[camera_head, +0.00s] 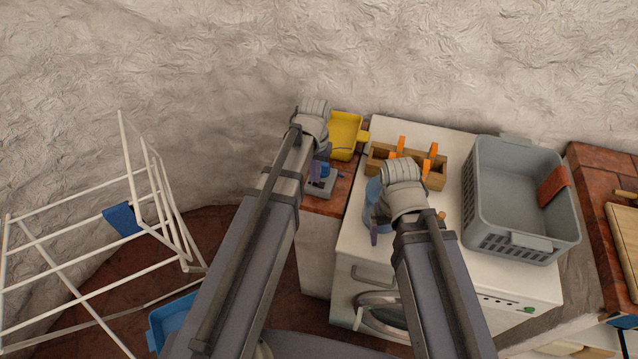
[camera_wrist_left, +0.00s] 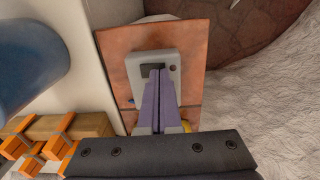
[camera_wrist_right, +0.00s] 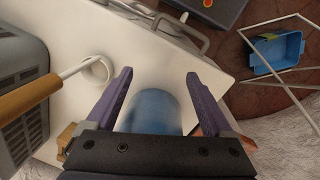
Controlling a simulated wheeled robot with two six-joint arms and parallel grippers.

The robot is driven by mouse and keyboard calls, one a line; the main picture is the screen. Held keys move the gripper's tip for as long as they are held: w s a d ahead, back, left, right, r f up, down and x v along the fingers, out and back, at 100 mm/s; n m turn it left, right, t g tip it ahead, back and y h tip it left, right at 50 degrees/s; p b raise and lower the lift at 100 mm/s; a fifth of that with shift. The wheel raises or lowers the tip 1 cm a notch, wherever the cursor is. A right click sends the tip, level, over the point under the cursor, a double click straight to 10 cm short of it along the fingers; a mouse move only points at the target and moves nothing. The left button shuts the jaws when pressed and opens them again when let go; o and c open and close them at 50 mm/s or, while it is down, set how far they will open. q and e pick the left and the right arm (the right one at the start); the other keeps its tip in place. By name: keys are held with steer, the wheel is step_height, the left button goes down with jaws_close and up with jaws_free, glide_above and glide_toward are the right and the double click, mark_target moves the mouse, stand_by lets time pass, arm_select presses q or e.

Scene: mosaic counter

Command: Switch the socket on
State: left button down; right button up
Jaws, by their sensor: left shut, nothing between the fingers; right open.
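The socket is a grey box (camera_wrist_left: 138,84) with a dark switch area and a small round mark, on a terracotta-tiled top in the left wrist view. It also shows in the head view (camera_head: 328,188), partly hidden by my left arm. My left gripper (camera_wrist_left: 160,72) is shut and empty. Its purple fingertips are over the socket's face, by the dark switch area; I cannot tell whether they touch it. My right gripper (camera_wrist_right: 152,75) is open above the white washing machine top, with a blue rounded thing (camera_wrist_right: 152,110) beyond and between its fingers.
The washing machine (camera_head: 400,132) carries a grey basket (camera_head: 485,205) and a wooden holder (camera_head: 437,180) with orange clips. A yellow tray (camera_head: 343,135) sits behind the socket. A white drying rack (camera_head: 75,290) stands at the left.

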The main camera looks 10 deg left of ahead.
arm_select(q)
steer(key=shift+f+b, duration=0.35)
steer(key=shift+f, duration=0.05)
arm_select(e)
steer(key=shift+f, duration=0.4)
arm_select(q)
steer(key=shift+r, duration=0.15)
arm_select(e)
steer(key=shift+r, duration=0.15)
arm_select(q)
step_height(320, 180, up, 7)
steer(key=p, duration=0.7)
arm_select(e)
step_height(320, 180, up, 7)
arm_select(q)
steer(key=s+d+m+y, duration=0.1)
steer(key=s+d+m, duration=0.2)
steer(key=s+d, duration=0.7)
steer(key=s, duration=0.4)
steer(key=shift+s+d, duration=0.2)
steer(key=shift+d, duration=0.05)
